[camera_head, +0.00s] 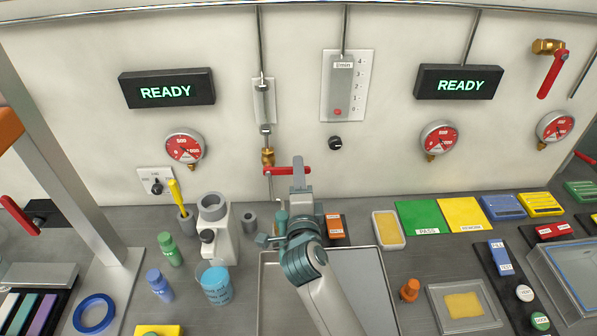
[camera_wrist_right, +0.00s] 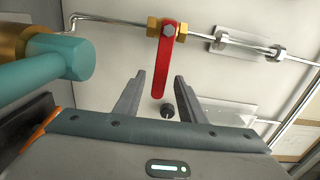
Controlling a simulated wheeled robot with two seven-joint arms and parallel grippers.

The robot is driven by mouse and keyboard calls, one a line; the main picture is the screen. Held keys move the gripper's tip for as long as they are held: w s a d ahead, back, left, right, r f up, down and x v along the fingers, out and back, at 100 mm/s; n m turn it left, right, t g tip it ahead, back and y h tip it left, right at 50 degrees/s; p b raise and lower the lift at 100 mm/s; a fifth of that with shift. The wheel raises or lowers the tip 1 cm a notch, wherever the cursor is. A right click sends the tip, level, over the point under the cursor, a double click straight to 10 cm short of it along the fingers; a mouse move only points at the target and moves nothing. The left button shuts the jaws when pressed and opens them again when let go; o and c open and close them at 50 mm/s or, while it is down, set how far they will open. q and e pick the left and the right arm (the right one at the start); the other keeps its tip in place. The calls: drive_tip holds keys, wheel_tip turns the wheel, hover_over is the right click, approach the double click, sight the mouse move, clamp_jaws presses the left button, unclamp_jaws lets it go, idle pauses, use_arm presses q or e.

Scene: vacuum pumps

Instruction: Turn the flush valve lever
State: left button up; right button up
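The red lever (camera_head: 284,171) sits on a brass valve (camera_head: 268,156) in the thin pipe on the back wall and points right, level. It also shows in the right wrist view (camera_wrist_right: 164,65), hanging from its brass fitting (camera_wrist_right: 153,27). My right gripper (camera_head: 298,162) is at the lever and partly covers it in the head view. In the wrist view its two fingers (camera_wrist_right: 160,78) are apart, one on each side of the lever, with gaps on both sides. My left gripper is out of view.
Close below are a white pump-like unit (camera_head: 214,230), a blue beaker (camera_head: 215,284) and a steel tray (camera_head: 368,280). A teal part (camera_wrist_right: 45,68) is near the gripper's left in the wrist view. Another red lever (camera_head: 552,74) hangs at upper right.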

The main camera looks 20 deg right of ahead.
drive_tip(key=shift+s, duration=0.35)
idle(0.3)
drive_tip(key=s+a+p, duration=0.1)
drive_tip(key=s+p, duration=0.1)
drive_tip(key=s, duration=0.4)
drive_tip(key=shift+a, duration=0.15)
idle(0.8)
